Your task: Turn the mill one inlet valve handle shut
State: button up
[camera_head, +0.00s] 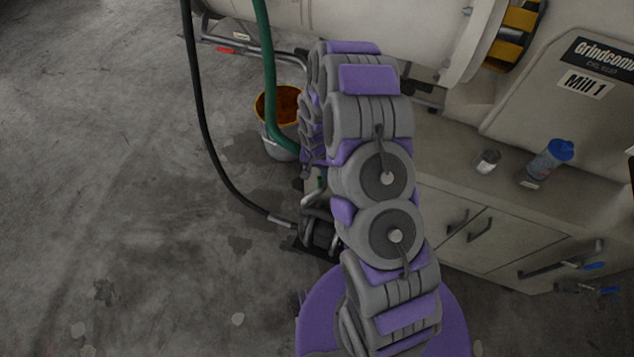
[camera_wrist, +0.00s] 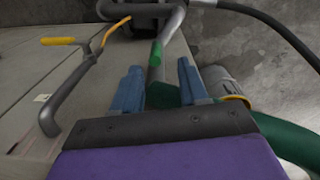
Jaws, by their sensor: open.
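My gripper (camera_wrist: 158,82) is open and empty, with its two blue fingers apart in the wrist view. A grey pipe with a green band (camera_wrist: 155,54) runs beyond and between the fingertips. I cannot tell whether they touch. Left of the fingers, a bent grey bar (camera_wrist: 66,96) with yellow grips (camera_wrist: 57,41) stands against a beige panel. I cannot tell which part is the mill one inlet valve handle. In the head view, the white mill (camera_head: 370,22) lies behind the arm and a "Mill 1" label (camera_head: 586,85) is at right. My arm hides the gripper there.
A bucket (camera_head: 279,145) stands on the floor beside a green hose (camera_head: 267,65). A black hose (camera_head: 205,125) runs to a dark pump (camera_head: 318,232). A bench with cabinets (camera_head: 520,225) stands at right, carrying a blue-capped bottle (camera_head: 548,162). The floor at left is clear.

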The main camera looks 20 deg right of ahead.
aim_at(320, 177)
jog(key=f, duration=0.2)
jog(key=d+f+b, duration=0.1)
jog(key=f, duration=0.4)
jog(key=shift+d, duration=0.15)
jog(key=shift+f, duration=0.3)
jog(key=shift+a+f, duration=0.1)
jog(key=shift+a, duration=0.4)
jog(key=shift+d, duration=0.35)
jog(key=c, duration=0.4)
jog(key=shift+a, duration=0.1)
grip_shut()
jog(key=shift+s, duration=0.1)
